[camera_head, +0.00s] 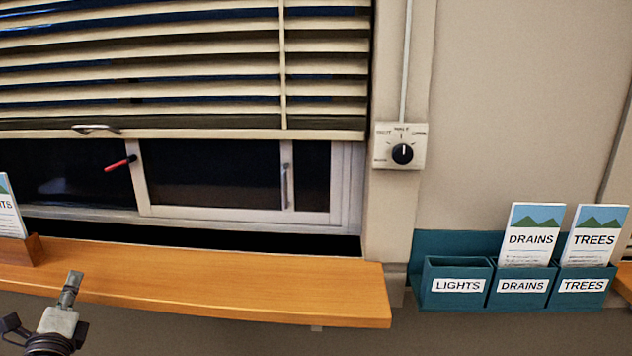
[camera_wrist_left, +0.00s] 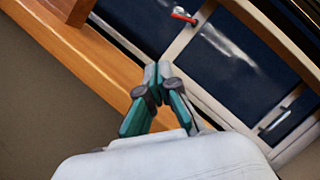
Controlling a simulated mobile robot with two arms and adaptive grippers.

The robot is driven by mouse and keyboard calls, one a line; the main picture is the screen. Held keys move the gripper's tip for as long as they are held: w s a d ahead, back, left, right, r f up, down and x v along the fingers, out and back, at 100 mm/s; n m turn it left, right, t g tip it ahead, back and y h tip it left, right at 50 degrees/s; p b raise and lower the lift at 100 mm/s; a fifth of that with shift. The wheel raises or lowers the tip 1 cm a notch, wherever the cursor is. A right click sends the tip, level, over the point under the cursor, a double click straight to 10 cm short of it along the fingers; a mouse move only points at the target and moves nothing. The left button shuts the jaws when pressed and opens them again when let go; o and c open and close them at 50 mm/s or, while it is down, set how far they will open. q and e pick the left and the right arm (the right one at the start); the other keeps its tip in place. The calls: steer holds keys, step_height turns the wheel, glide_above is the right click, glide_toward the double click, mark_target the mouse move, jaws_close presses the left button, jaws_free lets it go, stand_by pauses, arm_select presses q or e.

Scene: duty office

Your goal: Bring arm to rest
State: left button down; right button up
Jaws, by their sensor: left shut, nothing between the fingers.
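My left gripper (camera_head: 71,290) shows at the lower left of the head view, in front of the wooden counter. Its fingers are shut with nothing between them. In the left wrist view the closed fingertips (camera_wrist_left: 157,72) appear over the counter's edge, with the window beyond. The gripper touches nothing that I can make out. My right gripper is in neither view.
The wooden counter (camera_head: 230,285) runs under the window with a half-raised blind (camera_head: 180,70). A leaflet holder (camera_head: 20,250) stands on its left end. A red handle (camera_head: 120,163), a rotary switch (camera_head: 402,153) and a teal leaflet rack (camera_head: 520,285) are further right. The counter's middle is clear.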

arm_select(q)
steer(key=s+d+f+n+g, duration=0.4)
steer(key=s+f+n, duration=0.2)
steer(key=f, duration=0.4)
steer(key=s+d+f+n+g, duration=0.4)
steer(key=s+d+f+n, duration=0.15)
steer(key=f, duration=0.45)
steer(key=s+d+f+n+g+h, duration=0.3)
steer(key=s+d+f+n+g, duration=0.15)
steer(key=s+d, duration=0.45)
steer(key=s+d+f+n+g+h, duration=0.4)
steer(key=s+d, duration=0.3)
steer(key=s, duration=0.4)
step_height(320, 180, down, 23)
steer(key=p, duration=0.1)
steer(key=s+a+f+m+g+y+p, duration=0.1)
steer(key=s+a+f+g, duration=0.1)
steer(key=s+f, duration=1.5)
steer(key=shift+s+a+f, duration=0.15)
steer(key=shift+s+a, duration=0.3)
steer(key=shift+a, duration=0.15)
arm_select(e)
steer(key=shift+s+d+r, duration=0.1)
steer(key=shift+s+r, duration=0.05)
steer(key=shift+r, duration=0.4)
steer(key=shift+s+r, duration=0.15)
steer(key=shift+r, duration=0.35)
